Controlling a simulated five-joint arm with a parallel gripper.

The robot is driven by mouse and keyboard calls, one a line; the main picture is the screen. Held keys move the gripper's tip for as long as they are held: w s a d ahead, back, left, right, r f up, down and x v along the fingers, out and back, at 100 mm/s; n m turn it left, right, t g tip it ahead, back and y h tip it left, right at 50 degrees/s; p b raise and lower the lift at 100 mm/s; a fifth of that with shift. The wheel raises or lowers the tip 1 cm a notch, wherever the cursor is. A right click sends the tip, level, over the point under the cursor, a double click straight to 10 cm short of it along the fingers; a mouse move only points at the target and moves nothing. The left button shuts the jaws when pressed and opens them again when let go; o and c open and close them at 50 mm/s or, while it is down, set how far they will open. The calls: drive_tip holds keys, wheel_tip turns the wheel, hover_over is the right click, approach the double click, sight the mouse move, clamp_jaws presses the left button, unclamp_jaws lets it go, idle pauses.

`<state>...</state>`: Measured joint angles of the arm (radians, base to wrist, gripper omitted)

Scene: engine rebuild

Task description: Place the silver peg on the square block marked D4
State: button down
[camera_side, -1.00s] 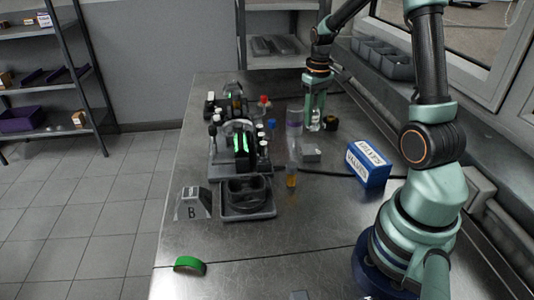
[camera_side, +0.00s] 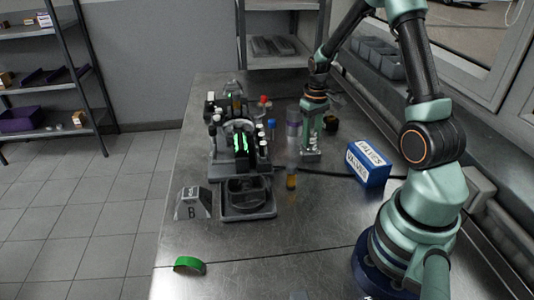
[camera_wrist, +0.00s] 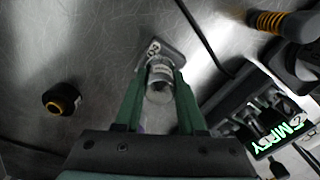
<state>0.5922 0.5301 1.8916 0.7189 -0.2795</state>
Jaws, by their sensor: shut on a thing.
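My gripper (camera_wrist: 162,68) is shut on the silver peg (camera_wrist: 159,84), a short shiny cylinder held between its green fingers. In the wrist view the peg overlaps the grey square block (camera_wrist: 147,51), whose marking is partly covered and not fully readable. In the side view my gripper (camera_side: 310,147) is low, right over the block (camera_side: 309,157). The peg is mostly hidden between the fingers there. I cannot tell whether the peg touches the block's top.
An engine fixture with green lights (camera_side: 240,143) stands left of the gripper. A black round part (camera_wrist: 62,99) lies nearby. The front table is mostly clear.

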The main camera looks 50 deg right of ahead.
sight(312, 131)
drive_tip(key=c, duration=0.5)
unclamp_jaws()
wheel_tip(312, 131, up, 12)
drive_tip(key=s+a+r+n+t, duration=0.1)
drive_tip(key=a+r, duration=0.3)
drive_tip(key=a, duration=0.7)
drive_tip(key=s+a+r+n+t, duration=0.2)
drive_tip(key=s+a+r+t, duration=0.2)
drive_tip(key=a, duration=0.8)
drive_tip(key=shift+s+n+t, duration=0.2)
drive_tip(key=shift+n+t, duration=0.1)
drive_tip(key=shift+d, duration=0.1)
